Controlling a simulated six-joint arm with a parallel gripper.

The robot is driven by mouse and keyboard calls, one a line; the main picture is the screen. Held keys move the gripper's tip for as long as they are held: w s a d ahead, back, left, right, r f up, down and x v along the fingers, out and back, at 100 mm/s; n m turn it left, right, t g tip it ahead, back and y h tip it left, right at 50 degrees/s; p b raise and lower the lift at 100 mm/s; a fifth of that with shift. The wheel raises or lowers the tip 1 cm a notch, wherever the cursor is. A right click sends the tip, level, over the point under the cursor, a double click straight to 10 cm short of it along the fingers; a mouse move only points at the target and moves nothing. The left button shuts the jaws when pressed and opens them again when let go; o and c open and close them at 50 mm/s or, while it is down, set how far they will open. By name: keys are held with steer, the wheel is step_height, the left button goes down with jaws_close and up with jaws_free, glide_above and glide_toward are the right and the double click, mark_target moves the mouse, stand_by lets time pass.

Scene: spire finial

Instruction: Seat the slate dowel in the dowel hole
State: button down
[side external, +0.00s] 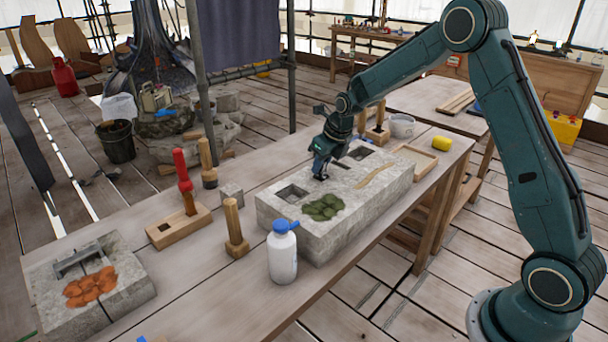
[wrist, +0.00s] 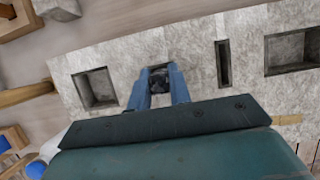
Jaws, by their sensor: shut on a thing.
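My gripper (side external: 322,176) points down at the top of the pale stone block (side external: 335,225), between its left square pocket and its narrow slot. In the wrist view my blue fingers (wrist: 159,78) are shut on the slate dowel (wrist: 159,84), a dark piece showing between them. A small opening edge shows just beyond the fingertips and looks like the dowel hole (wrist: 156,66); the fingers and dowel cover most of it. I cannot tell how deep the dowel sits in it. In the side view the dowel is hidden by the gripper.
The block also has a left square pocket (side external: 292,193), a slot (wrist: 223,64) and a right square pocket (wrist: 288,50). Green material (side external: 323,207) lies on its top. A white bottle (side external: 282,252) and a wooden mallet (side external: 234,230) stand nearby.

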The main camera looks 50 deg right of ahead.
steer(key=shift+f, duration=0.2)
steer(key=c, duration=1.3)
jaws_free()
steer(key=v, duration=1.2)
steer(key=shift+r, duration=0.15)
steer(key=shift+s, duration=0.1)
